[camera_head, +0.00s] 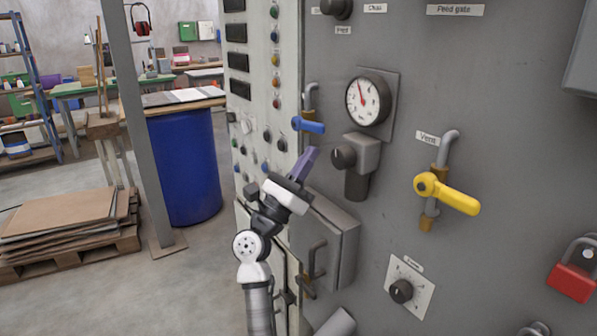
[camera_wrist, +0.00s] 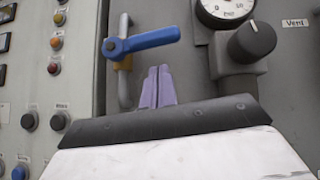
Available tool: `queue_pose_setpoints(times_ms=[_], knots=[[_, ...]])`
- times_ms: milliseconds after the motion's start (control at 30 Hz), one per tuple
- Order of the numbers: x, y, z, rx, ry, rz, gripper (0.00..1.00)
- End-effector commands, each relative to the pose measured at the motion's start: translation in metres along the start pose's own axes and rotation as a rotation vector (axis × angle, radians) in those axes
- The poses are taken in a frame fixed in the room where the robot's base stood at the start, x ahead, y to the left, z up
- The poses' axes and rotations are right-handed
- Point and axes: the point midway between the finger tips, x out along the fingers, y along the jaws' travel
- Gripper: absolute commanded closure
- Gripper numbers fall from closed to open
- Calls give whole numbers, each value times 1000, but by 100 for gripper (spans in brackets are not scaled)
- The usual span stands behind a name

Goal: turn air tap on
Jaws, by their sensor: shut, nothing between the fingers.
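A tap with a blue lever (camera_head: 309,126) sits on the grey panel, left of the gauge. Its lever points to the right, close to horizontal. In the wrist view the blue lever (camera_wrist: 150,40) crosses the upper middle, on a brass-coloured body and grey pipe. No label for this tap is readable. My gripper (camera_head: 310,152) is shut, with nothing between its purple fingers. In the wrist view the fingertips (camera_wrist: 159,70) appear just below the lever. I cannot tell whether they touch it.
A pressure gauge (camera_head: 368,99) and a dark regulator knob (camera_head: 344,158) are right of the blue lever. A yellow lever (camera_head: 449,193) labelled Vent is farther right. A button panel (camera_head: 257,87) lies left. A grey box (camera_head: 334,240) juts out below.

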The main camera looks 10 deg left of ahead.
Motion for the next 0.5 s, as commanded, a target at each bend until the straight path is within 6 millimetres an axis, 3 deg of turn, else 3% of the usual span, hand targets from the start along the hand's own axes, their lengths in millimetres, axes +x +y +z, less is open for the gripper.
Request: queue_pose_setpoints(times_ms=[133, 500], knots=[[13, 0, 13, 0, 0, 0, 100], [16, 0, 16, -1, 0, 1, 100]])
